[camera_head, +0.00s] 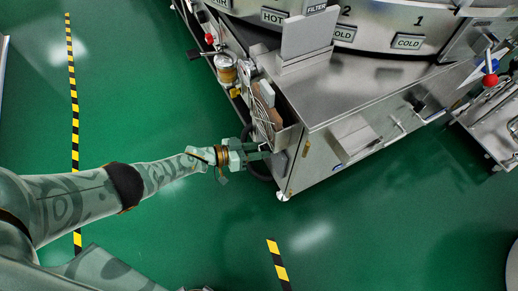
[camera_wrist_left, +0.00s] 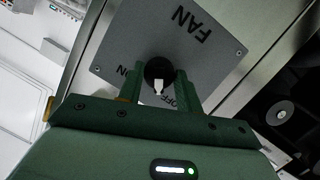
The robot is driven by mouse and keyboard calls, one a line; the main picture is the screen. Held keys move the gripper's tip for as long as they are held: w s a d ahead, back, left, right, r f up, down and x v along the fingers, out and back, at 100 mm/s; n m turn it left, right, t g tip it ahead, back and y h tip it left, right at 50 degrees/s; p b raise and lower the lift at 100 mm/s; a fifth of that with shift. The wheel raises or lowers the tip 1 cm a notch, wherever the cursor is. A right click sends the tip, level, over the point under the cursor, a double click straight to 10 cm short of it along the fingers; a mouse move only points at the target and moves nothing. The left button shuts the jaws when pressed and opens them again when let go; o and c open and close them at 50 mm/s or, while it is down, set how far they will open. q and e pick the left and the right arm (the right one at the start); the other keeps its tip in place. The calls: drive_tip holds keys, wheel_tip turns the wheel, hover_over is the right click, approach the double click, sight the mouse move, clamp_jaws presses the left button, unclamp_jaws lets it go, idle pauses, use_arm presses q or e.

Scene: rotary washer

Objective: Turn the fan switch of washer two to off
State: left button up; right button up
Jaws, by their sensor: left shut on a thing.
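The fan switch (camera_wrist_left: 158,70) is a round black knob with a white pointer on a grey plate (camera_wrist_left: 125,42) lettered FAN. My left gripper (camera_wrist_left: 160,80) is shut on the knob, one finger on each side. The white pointer points down in the left wrist view, close to the partly covered OFF label; another label, apparently ON, lies to the left. In the head view my left gripper (camera_head: 266,152) reaches the near left side of the steel washer (camera_head: 345,100). The switch itself is hidden there. My right gripper is not in view.
An open-topped compartment (camera_head: 268,112) with several upright items sits just above the gripper. A gauge-like fitting (camera_head: 226,70) and a red-knobbed lever (camera_head: 209,39) stand farther up. The green floor (camera_head: 140,60) around my arm is clear, with yellow-black striped tape (camera_head: 73,90).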

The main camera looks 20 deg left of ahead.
use_arm(q)
drive_tip(key=shift+f+n+h+b, duration=0.2)
drive_tip(key=shift+n+h+b, duration=0.3)
drive_tip(key=shift+n, duration=0.4)
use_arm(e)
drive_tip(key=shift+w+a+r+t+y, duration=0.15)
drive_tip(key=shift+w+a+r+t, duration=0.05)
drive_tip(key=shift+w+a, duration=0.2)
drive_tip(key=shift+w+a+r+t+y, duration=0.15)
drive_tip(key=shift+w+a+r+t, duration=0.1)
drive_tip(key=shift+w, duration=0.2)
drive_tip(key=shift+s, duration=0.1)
use_arm(q)
drive_tip(key=o, duration=1)
drive_tip(key=shift+r, duration=0.1)
drive_tip(key=p+v, duration=0.3)
drive_tip(key=v, duration=1.3)
drive_tip(key=shift+a+r+p, duration=0.1)
drive_tip(key=shift+a+p, duration=0.1)
drive_tip(key=shift+p, duration=0.1)
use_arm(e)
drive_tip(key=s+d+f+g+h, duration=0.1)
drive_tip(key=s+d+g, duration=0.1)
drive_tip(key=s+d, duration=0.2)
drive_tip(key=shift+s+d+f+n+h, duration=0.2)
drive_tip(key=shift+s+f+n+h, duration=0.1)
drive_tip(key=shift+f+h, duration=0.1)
